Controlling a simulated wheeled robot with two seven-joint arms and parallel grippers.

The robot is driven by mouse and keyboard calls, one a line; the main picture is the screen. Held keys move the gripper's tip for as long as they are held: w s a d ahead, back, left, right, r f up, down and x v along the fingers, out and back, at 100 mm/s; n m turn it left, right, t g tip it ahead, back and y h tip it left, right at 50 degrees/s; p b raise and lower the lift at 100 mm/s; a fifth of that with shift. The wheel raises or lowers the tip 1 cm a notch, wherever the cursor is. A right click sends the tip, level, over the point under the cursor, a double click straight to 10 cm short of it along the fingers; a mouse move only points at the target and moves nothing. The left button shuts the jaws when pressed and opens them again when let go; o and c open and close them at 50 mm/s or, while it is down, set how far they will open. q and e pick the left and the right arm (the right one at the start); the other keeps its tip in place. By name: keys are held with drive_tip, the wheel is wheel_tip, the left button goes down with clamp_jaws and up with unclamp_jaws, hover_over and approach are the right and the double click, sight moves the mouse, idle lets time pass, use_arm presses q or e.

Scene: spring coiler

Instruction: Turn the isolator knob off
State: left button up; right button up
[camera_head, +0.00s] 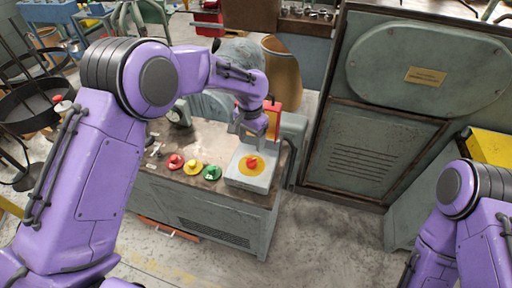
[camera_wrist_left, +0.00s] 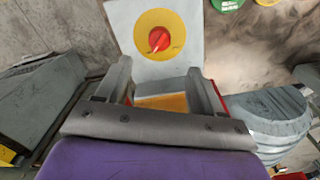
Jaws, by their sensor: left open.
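The isolator knob (camera_head: 252,163) is red and sits on a round yellow plate (camera_head: 244,170) on a pale grey box (camera_head: 232,178) at the right end of the bench top. In the left wrist view the knob (camera_wrist_left: 159,39) shows beyond the fingertips, with a small pointer mark on it. My left gripper (camera_head: 252,132) is open and empty, just behind the knob in the head view. Its two fingers (camera_wrist_left: 158,72) stand apart and do not touch the knob. My right gripper is out of view; only part of that arm shows at the right edge.
Red (camera_head: 176,161), yellow (camera_head: 194,167) and green (camera_head: 212,173) buttons stand left of the box on the bench (camera_head: 165,190). A red-framed part (camera_head: 271,105) stands close behind my left gripper. A large grey cabinet (camera_head: 357,140) is to the right.

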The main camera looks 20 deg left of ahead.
use_arm(q)
drive_tip(key=p, duration=0.2)
hover_over(251, 160)
wheel_tip(251, 160, down, 5)
drive_tip(key=shift+s+r, duration=0.15)
drive_tip(key=f, duration=0.3)
drive_tip(key=f+p, duration=0.1)
drive_tip(key=shift+w+f, duration=0.35)
drive_tip(key=shift+f, duration=0.45)
drive_tip(key=shift+s+r, duration=0.1)
drive_tip(key=shift+s, duration=0.05)
drive_tip(key=c, duration=1.1)
drive_tip(key=shift+o, duration=0.2)
